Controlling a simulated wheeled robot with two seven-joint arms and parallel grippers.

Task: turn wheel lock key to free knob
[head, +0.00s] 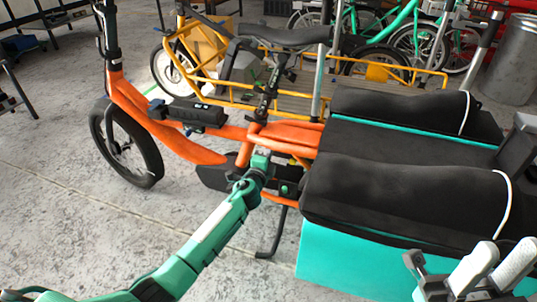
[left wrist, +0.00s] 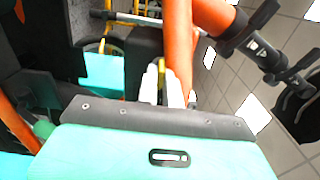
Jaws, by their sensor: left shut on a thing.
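My left gripper (head: 262,160) reaches to the orange cargo bike's frame, under the seat area. In the left wrist view its two pale fingertips (left wrist: 163,82) are close together on a small yellowish piece (left wrist: 161,70), which looks like the wheel lock key; most of it is hidden between the fingers. An orange frame tube (left wrist: 179,45) runs just beside the fingers. The lock body and the knob cannot be made out. My right gripper (head: 498,268) is at the lower right, its white fingers apart and empty, away from the lock.
The orange bike (head: 185,145) has black padded bags (head: 400,190) over a teal box (head: 340,265) close to the right of my left arm. A yellow cargo bike (head: 225,80) stands behind. A metal bin (head: 511,60) is at the back right. The concrete floor at left is clear.

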